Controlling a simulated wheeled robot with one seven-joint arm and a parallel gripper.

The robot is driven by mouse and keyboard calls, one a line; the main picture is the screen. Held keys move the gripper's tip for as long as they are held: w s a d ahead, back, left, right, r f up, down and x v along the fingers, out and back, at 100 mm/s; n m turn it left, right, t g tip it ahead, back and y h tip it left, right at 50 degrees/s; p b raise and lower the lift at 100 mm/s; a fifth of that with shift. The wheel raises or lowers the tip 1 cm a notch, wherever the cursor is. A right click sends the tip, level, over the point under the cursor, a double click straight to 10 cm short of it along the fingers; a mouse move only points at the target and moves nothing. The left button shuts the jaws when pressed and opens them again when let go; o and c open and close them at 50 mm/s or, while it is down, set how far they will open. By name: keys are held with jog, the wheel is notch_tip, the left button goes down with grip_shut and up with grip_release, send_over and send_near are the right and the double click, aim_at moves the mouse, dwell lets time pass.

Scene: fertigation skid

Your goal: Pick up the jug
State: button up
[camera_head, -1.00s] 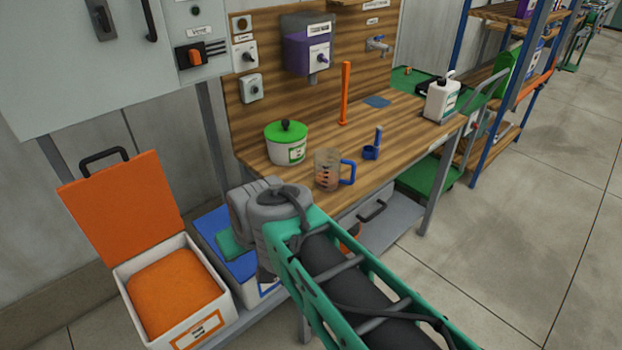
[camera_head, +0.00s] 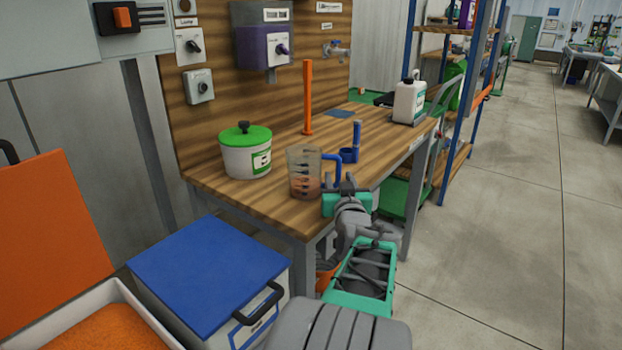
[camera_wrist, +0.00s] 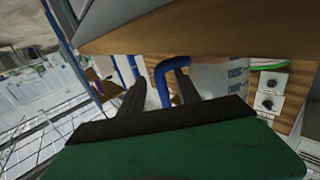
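The jug (camera_head: 303,174) is a clear measuring jug with dark markings and a blue handle. It stands upright on the wooden bench near its front edge, handle to the right. My gripper (camera_head: 338,186) is beside the handle, at the bench's front edge. In the wrist view my gripper (camera_wrist: 160,92) has its two dark fingers apart, with the jug's blue handle (camera_wrist: 160,72) showing between them. The pale jug body (camera_wrist: 222,76) is right of the fingers. I cannot tell whether either finger touches the handle.
On the bench (camera_head: 225,187), a white pot with green lid (camera_head: 246,152) stands left of the jug. A blue scoop-like holder (camera_head: 350,150), an orange upright bar (camera_head: 307,98) and a white bottle (camera_head: 408,102) stand behind. A blue-lidded box (camera_head: 207,270) is front left. Floor at right is clear.

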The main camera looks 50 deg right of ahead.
jog(key=x, duration=0.3)
jog(key=shift+w+d, duration=0.15)
jog(key=shift+w, duration=0.2)
grip_shut()
dwell(1.0)
